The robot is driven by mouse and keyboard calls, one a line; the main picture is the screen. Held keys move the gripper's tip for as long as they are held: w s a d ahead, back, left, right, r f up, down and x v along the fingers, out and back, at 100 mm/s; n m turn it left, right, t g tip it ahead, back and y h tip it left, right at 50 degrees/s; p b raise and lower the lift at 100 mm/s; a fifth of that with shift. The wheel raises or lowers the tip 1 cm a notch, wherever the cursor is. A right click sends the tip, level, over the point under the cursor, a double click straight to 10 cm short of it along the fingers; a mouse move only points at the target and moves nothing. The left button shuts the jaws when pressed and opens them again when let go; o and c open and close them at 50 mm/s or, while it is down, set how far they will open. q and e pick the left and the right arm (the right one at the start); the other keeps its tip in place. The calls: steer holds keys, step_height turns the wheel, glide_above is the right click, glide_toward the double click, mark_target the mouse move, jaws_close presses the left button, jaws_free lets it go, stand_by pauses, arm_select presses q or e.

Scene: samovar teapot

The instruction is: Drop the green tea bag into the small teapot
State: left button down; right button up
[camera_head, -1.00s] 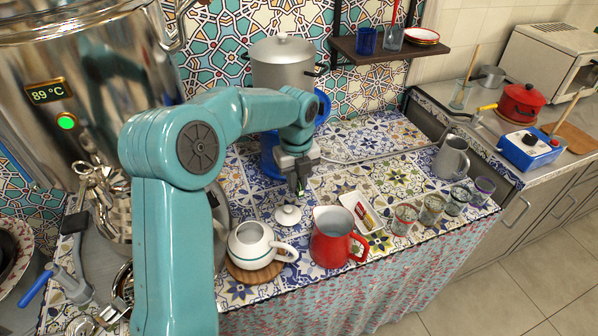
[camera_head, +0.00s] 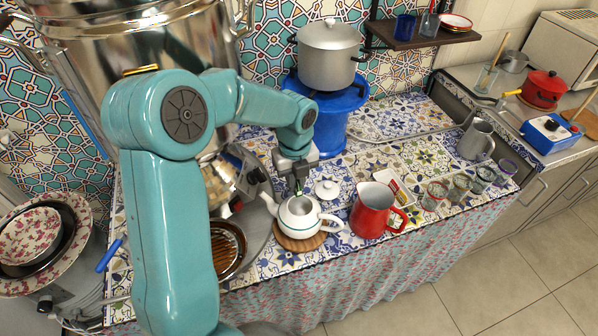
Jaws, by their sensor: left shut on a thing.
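The small white teapot (camera_head: 298,222) stands on a round wooden coaster (camera_head: 299,243) near the table's front edge, its opening uncovered. Its white lid (camera_head: 327,191) lies on the tiles behind it to the right. My left gripper (camera_head: 298,183) points down just above and behind the teapot's opening. It is shut on the green tea bag (camera_head: 298,188), of which only a small green bit shows between the fingers. I cannot tell whether the bag is right over the opening. My right gripper is out of view.
A red pitcher (camera_head: 371,209) stands close to the teapot's right. A white tray with packets (camera_head: 399,188) and several glasses (camera_head: 434,195) stand farther right. The large metal samovar (camera_head: 175,60) is at left, and a grey pot (camera_head: 328,55) sits on a blue stand behind.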

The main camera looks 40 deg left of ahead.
arm_select(q)
steer(key=shift+s+r+p, duration=0.15)
steer(key=shift+r+p, duration=0.2)
steer(key=shift+r, duration=0.2)
steer(key=shift+a+r+p, duration=0.15)
steer(key=shift+r+p, duration=0.15)
steer(key=shift+p, duration=0.05)
step_height(320, 180, down, 6)
steer(key=b, duration=0.5)
steer(key=shift+r, duration=0.15)
steer(key=c, duration=1.1)
jaws_free()
steer(key=shift+o, duration=0.2)
